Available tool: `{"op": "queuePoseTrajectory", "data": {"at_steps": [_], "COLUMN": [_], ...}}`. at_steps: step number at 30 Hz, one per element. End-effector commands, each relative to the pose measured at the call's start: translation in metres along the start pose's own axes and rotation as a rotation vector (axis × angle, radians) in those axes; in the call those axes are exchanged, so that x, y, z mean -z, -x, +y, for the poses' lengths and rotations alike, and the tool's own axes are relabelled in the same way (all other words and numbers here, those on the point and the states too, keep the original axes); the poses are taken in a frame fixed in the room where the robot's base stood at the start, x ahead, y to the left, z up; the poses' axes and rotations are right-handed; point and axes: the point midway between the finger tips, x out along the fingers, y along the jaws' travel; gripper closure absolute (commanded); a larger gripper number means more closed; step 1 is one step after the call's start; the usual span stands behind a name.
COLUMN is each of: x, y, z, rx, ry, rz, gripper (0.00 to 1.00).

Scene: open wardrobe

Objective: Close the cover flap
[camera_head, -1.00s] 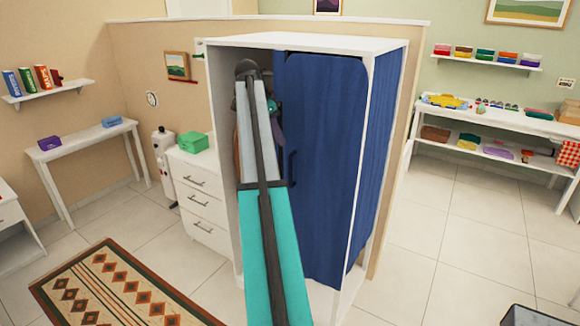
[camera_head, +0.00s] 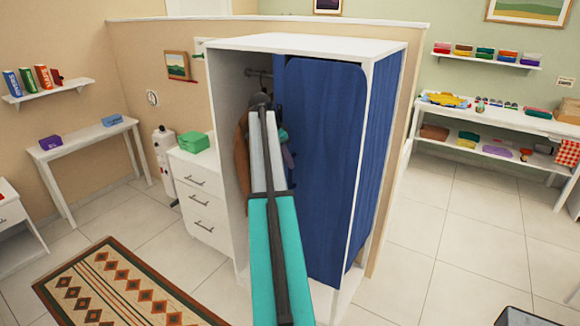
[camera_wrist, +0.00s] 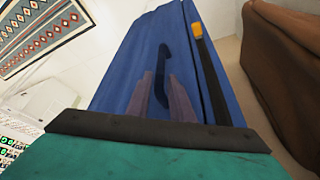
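The cover flap (camera_head: 322,160) is a blue fabric panel on the front of the white wardrobe (camera_head: 341,44). In the head view it spans the middle and right of the front, with the left part uncovered. The wrist view shows the flap (camera_wrist: 137,65) with a dark curved handle (camera_wrist: 162,75) and a black edge strip with an orange tab. My gripper (camera_wrist: 162,98) shows as two separate dim purple-grey fingers. The handle is between or just beyond them; I cannot tell if they touch it.
Brown clothing (camera_wrist: 285,75) hangs beside the flap's edge in the wrist view, and hanging clothes (camera_head: 241,150) show inside the wardrobe. A white drawer unit (camera_head: 195,190) stands left of it. A patterned rug (camera_head: 125,285) lies on the open floor at front left.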

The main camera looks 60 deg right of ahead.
Motion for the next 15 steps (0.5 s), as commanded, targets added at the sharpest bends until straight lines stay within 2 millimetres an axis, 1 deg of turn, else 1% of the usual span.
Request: {"op": "queuePoseTrajectory", "data": {"at_steps": [6,12,15], "x": [0.000,0.000,0.000], "y": [-0.023,-0.037,-0.040], "z": [0.001,0.000,0.000], "rx": [-0.001,0.000,0.000], "ry": [0.000,0.001,0.000], "rz": [-0.001,-0.001,-0.001], "gripper": [0.80,0.80,0.80]}}
